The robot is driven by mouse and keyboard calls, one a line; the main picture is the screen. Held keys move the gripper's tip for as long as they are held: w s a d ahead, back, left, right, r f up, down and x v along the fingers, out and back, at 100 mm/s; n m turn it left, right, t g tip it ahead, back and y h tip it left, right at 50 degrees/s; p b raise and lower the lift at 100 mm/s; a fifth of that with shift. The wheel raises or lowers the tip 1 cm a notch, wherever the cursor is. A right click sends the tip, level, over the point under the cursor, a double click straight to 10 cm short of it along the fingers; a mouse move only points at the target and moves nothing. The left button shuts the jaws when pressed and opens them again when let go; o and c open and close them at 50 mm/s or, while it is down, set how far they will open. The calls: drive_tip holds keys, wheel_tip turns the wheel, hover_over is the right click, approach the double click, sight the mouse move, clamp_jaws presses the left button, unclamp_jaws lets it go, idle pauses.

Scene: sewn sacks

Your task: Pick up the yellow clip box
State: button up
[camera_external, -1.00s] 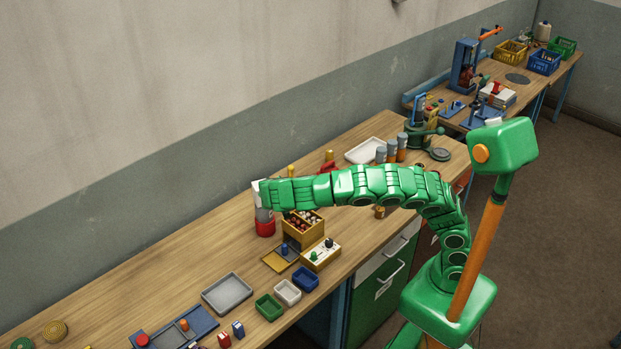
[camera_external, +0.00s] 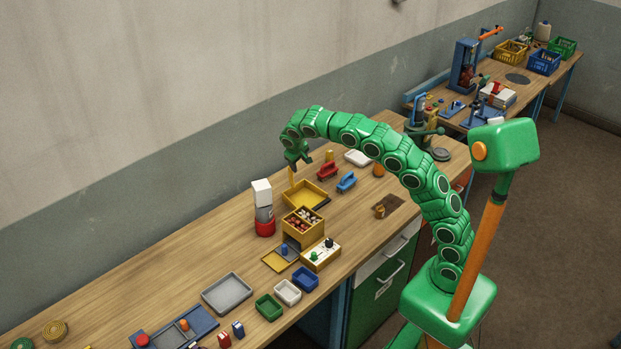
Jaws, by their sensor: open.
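A yellow box (camera_external: 303,234) filled with small red and white pieces stands near the middle of the bench. Directly behind it lies a shallow open yellow tray (camera_external: 318,204). I cannot tell for sure which of these is the clip box. My gripper (camera_external: 300,162) hangs pointing down from my arched arm, above and behind the yellow tray. It is open and empty, apart from both yellow things. A small yellow upright piece (camera_external: 292,177) shows just below it; I cannot tell whether they touch.
A red and grey cylinder (camera_external: 265,222) topped by a white block (camera_external: 262,192) stands left of the box. A white switch panel (camera_external: 321,255) is in front. Red (camera_external: 327,171) and blue (camera_external: 347,182) handled pieces lie right of my gripper.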

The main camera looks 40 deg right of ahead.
drive_tip(key=w+d+f+y, duration=0.1)
drive_tip(key=w+d+f, duration=0.25)
drive_tip(key=d, duration=0.55)
drive_tip(key=w+d+f+y, duration=0.15)
drive_tip(key=w+d, duration=0.25)
drive_tip(key=d, duration=0.5)
drive_tip(key=y, duration=0.1)
hover_over(330, 151)
drive_tip(key=s, duration=0.1)
wheel_tip(330, 151, down, 5)
drive_tip(key=shift+s+d+r, duration=0.1)
wheel_tip(330, 151, down, 2)
drive_tip(key=shift+f, duration=0.2)
drive_tip(key=shift+w+a+f, duration=0.1)
drive_tip(key=shift+w+f, duration=0.15)
drive_tip(key=shift+f, duration=0.65)
drive_tip(key=shift+w+a+f, duration=0.1)
drive_tip(key=shift+w+f, duration=0.2)
drive_tip(key=shift+f, duration=0.6)
drive_tip(key=shift+w+f, duration=0.25)
drive_tip(key=shift+f, duration=0.65)
drive_tip(key=shift+c, duration=0.4)
drive_tip(key=c, duration=1)
